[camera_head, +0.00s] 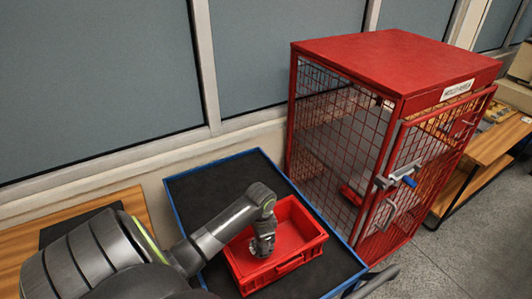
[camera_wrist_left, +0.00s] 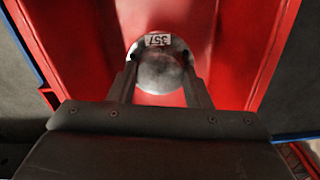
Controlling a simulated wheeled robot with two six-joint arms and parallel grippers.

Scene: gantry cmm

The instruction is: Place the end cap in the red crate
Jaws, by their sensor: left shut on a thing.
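The end cap (camera_wrist_left: 160,70) is a round grey metal piece with a "357" label. In the left wrist view it sits between the two fingers of my left gripper (camera_wrist_left: 160,85), which is shut on it. The red crate (camera_head: 308,245) stands on a dark mat with a blue edge in the head view. My left gripper (camera_head: 262,246) is over the inside of the crate, towards its left part. The crate's red floor and walls (camera_wrist_left: 270,50) surround the cap in the wrist view. I cannot tell whether the cap touches the floor. My right gripper is not in view.
The blue-edged dark tray top (camera_head: 205,190) has free room behind the crate. A red mesh cage (camera_head: 390,60) with a blue-handled latch stands to the right. A wooden table (camera_head: 20,248) is at the left, and a wall of panels runs behind.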

